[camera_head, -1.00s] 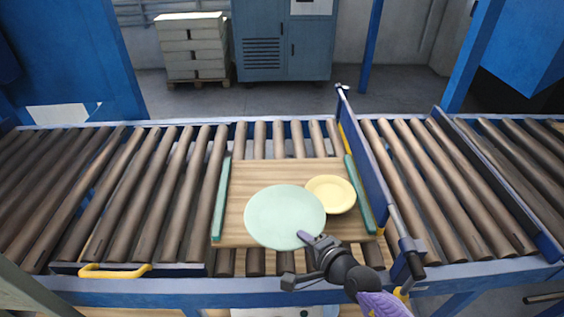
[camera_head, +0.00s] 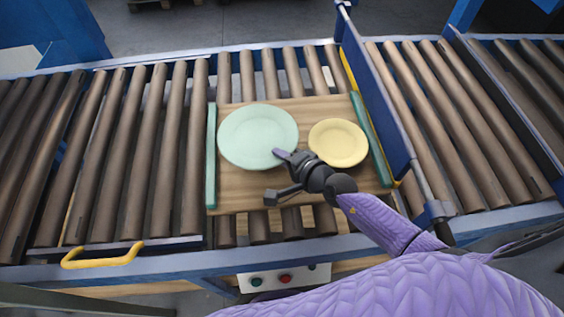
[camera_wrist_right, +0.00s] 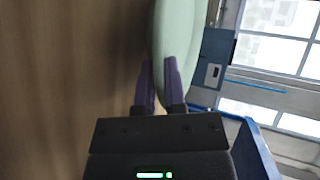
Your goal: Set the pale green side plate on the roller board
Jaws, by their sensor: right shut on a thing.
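The pale green side plate (camera_head: 255,130) is over the back left part of the wooden roller board (camera_head: 245,191), lying about flat in the head view. My right gripper (camera_head: 281,154) is shut on the plate's near rim. In the right wrist view the plate (camera_wrist_right: 174,32) runs between the purple fingers (camera_wrist_right: 160,82), with the brown board surface (camera_wrist_right: 70,80) close on the left. I cannot tell whether the plate touches the board. My left gripper is not in view.
A pale yellow plate (camera_head: 338,142) lies on the board right of the green one, with a narrow gap. Green strips (camera_head: 211,160) edge the board's sides. A blue gate (camera_head: 375,95) stands to the right. Brown rollers (camera_head: 125,150) stretch left. A yellow handle (camera_head: 102,257) is at the front left.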

